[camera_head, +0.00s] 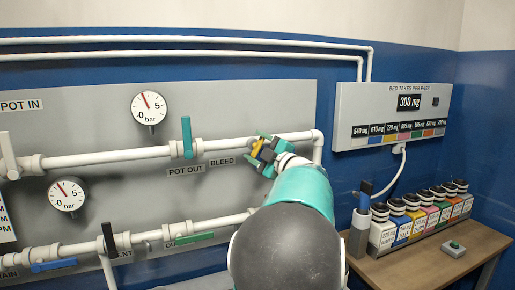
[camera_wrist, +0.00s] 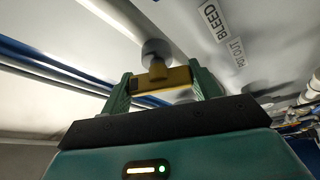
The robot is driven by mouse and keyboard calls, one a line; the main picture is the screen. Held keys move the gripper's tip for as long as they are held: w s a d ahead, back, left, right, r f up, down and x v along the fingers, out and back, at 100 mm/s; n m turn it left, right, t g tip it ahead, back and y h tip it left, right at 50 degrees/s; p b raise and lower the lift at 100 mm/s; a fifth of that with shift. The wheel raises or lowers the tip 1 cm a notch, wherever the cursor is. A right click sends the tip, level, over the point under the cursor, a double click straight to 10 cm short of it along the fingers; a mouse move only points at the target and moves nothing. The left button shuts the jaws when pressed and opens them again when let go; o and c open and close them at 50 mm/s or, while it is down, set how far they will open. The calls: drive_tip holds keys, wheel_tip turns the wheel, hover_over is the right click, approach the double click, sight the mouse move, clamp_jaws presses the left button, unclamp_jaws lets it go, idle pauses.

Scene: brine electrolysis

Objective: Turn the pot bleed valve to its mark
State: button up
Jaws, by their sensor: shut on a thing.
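The pot bleed valve has a yellow handle (camera_head: 257,147), on the upper white pipe just right of the BLEED label (camera_head: 222,161). My gripper (camera_head: 264,150) is at this handle, with its green fingers on either side of it. In the wrist view the yellow handle (camera_wrist: 165,82) lies between the two fingers (camera_wrist: 163,90), and a grey round stem (camera_wrist: 156,50) rises behind it. The gripper is shut on the handle. My arm hides part of the pipe and wall. The valve's mark cannot be made out.
A green lever (camera_head: 187,137) stands upright at POT OUT, left of the bleed valve. Two gauges (camera_head: 149,108) are on the panel. A reader box (camera_head: 392,115) hangs at right. Several bottles (camera_head: 419,212) and a button box (camera_head: 453,248) stand on a wooden table (camera_head: 432,265).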

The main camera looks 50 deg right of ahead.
drive_tip(key=n+g, duration=0.1)
drive_tip(key=n, duration=0.2)
drive_tip(key=n+g+y, duration=0.1)
drive_tip(key=n, duration=0.2)
drive_tip(key=shift+f, duration=0.1)
idle(0.4)
drive_tip(key=o, duration=1)
drive_tip(key=s, duration=0.4)
drive_tip(key=s+a, duration=0.1)
drive_tip(key=s, duration=0.4)
drive_tip(key=s+a, duration=0.1)
drive_tip(key=s, duration=0.3)
drive_tip(key=shift+s, duration=0.35)
drive_tip(key=shift+w, duration=0.1)
